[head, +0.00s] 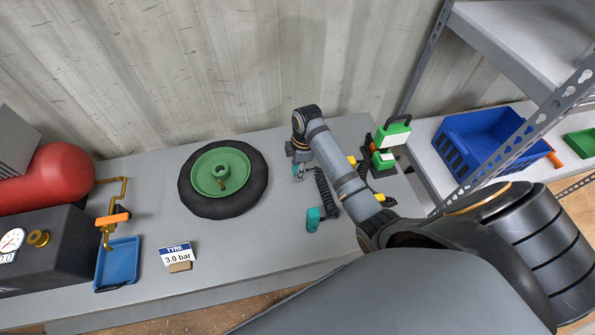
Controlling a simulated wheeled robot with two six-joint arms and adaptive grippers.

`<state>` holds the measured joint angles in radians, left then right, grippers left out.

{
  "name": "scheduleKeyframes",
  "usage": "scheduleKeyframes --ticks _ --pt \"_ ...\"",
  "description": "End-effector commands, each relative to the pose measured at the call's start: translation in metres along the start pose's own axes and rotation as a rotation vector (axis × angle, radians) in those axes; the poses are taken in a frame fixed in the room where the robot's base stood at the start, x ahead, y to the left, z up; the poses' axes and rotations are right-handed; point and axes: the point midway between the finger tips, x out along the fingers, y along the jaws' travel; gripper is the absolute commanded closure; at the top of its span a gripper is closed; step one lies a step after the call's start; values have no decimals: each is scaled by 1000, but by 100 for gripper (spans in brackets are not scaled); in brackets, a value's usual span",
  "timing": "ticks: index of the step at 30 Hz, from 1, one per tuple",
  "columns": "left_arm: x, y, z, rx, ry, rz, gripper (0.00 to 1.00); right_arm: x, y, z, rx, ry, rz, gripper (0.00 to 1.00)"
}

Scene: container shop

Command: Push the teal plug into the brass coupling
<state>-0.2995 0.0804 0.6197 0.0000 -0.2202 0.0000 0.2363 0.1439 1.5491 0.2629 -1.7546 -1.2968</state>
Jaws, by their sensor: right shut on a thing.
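My right gripper (298,168) is over the middle of the grey bench, pointing down, small and partly hidden by its own wrist. A small teal piece, the teal plug (294,171), shows at its fingertips, and the gripper is shut on it. A black coiled hose (325,193) lies just right of it, with a larger teal handle piece (313,219) at its lower end. The brass coupling (38,238) sticks out of the front of a dark box at the far left, well apart from the plug. My left gripper is out of view.
A green-rimmed tyre (254,186) lies between the gripper and the coupling. A blue tray (119,262), brass pipe with orange lever (113,218) and "TYRE 3.0 bar" sign (177,253) stand left. A red tank (62,173) is behind the box. A green device (391,137) stands right.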

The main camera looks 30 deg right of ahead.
Motion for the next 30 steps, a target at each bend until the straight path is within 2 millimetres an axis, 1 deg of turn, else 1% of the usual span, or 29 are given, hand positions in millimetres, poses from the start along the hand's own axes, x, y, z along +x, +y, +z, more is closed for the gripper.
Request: scheduleKeyframes --ticks 3,5,10,12,13,15,19,24,30 --pt "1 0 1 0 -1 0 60 -19 1 -2 0 0 5 96" --pt "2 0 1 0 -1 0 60 -27 -8 -6 -2 1 3 96" --pt "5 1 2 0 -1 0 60 -57 -34 -16 -2 1 4 96" --pt "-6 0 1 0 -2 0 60 -75 -45 -21 -1 1 2 96" --pt "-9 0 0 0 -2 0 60 -81 -49 -22 0 2 3 96" --pt "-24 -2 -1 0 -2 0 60 -91 -65 -28 0 2 -3 96" --pt "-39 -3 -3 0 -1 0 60 -100 -90 -35 1 3 -3 96" --pt "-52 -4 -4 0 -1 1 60 -108 -116 -42 2 3 -2 96" --pt "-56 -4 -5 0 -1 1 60 -112 -132 -47 0 2 -1 96"
